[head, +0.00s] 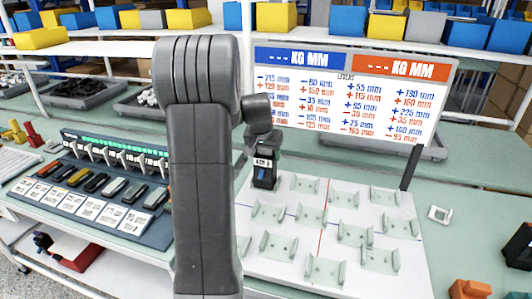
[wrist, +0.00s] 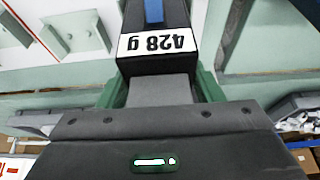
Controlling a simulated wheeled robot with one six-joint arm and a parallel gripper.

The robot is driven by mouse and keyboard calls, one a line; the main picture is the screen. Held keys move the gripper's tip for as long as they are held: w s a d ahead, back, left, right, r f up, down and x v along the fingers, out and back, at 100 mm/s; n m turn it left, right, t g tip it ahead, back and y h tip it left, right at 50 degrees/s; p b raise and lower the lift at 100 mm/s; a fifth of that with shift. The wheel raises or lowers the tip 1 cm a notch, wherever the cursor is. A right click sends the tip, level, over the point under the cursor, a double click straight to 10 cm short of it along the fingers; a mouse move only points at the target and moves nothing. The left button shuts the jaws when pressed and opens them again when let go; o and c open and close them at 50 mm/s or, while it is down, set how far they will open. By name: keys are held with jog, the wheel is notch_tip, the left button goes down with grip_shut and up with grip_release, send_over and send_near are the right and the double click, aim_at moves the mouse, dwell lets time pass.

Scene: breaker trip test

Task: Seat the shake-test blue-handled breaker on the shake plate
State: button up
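The blue-handled breaker (head: 264,172) is a dark upright block with a white label and a blue handle. It shows at the back left corner of the white shake plate (head: 258,272); I cannot tell if it touches the plate. In the wrist view the breaker (wrist: 157,62) has an upside-down label that reads 428 g. My gripper (wrist: 160,92) has green-edged fingers on both sides of the breaker and looks shut on it. My arm hides the left edge of the plate in the head view.
Several pale U-shaped clips (head: 310,215) stand on the plate. A sign board (head: 350,100) with numbers rises behind it. A rack of breakers (head: 100,185) stands at left.

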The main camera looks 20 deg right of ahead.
jog(key=o, duration=0.5)
jog(key=b+v, duration=0.1)
jog(key=v, duration=1.3)
jog(key=shift+f, duration=0.1)
jog(key=p+x, duration=0.1)
jog(key=x, duration=1.2)
jog(key=shift+w+d+f, duration=0.15)
jog(key=shift+w+f, duration=0.05)
jog(key=shift+f, duration=0.05)
jog(key=shift+r, duration=0.15)
jog(key=shift+s, duration=0.15)
